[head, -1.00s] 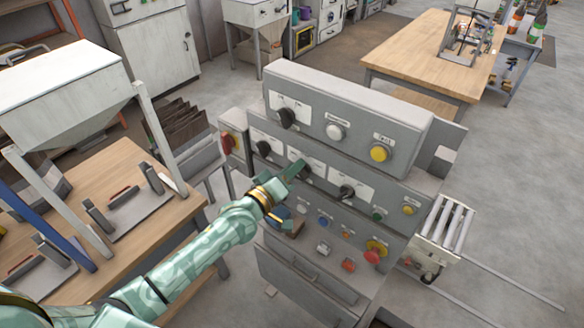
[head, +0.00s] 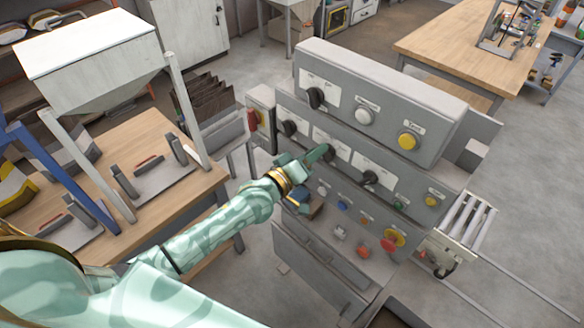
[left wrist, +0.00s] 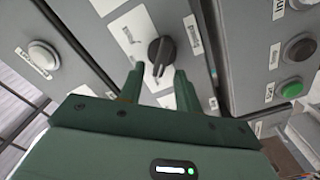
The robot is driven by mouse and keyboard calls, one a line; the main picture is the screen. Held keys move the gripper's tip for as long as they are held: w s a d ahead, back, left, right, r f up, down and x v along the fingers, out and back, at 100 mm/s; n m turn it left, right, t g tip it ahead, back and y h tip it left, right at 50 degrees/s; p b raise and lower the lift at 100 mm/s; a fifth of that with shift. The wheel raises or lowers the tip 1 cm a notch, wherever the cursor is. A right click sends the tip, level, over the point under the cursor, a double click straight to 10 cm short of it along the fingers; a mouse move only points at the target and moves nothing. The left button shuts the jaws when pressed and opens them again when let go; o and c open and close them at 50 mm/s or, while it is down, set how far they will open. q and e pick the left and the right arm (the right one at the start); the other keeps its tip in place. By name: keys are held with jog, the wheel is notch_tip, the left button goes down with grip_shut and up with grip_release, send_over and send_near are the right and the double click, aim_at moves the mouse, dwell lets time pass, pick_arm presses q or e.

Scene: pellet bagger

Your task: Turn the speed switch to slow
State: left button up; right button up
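In the left wrist view that black switch (left wrist: 160,54) stands just past and between the two green fingertips (left wrist: 158,78). The fingers are apart, with a gap to the knob's sides. The knob's grip points roughly up and down in that view. My right gripper is not in view.
Other black switches sit close by at upper left (head: 289,128) and lower right (head: 370,177). A red emergency button (head: 388,244) and small buttons lie below. A hopper stand (head: 85,60) is on the left; a wooden table (head: 470,50) is at the back right.

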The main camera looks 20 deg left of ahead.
pick_arm(q)
jog(key=v, duration=1.5)
jog(key=shift+b, duration=0.3)
jog(key=s+a+f+m+g+y+b, duration=0.2)
jog(key=s+a+f+m+g, duration=0.15)
jog(key=f, duration=0.85)
jog(key=s+a+f+m+g+y+b, duration=0.1)
jog(key=s+a+f+m+g+b, duration=0.3)
jog(key=f, duration=0.8)
jog(key=s+a+f+g+y, duration=0.15)
jog(key=s+f, duration=0.35)
jog(key=f, duration=0.7)
jog(key=s+d+f+g+b, duration=0.2)
jog(key=s+f+b, duration=0.1)
jog(key=s+f, duration=0.5)
jog(key=s+d+f+m+g+y+b, duration=0.1)
jog(key=s+f+g+b, duration=0.1)
jog(key=s+f+b, duration=0.2)
jog(key=s+d+f+m+g+b, duration=0.1)
jog(key=s+d+f+g+b, duration=0.1)
jog(key=s+f, duration=0.9)
jog(key=shift+s+d+f+g+y+b, duration=0.35)
jog(key=shift+f+g+b, duration=0.25)
jog(key=shift+f+b, duration=0.4)
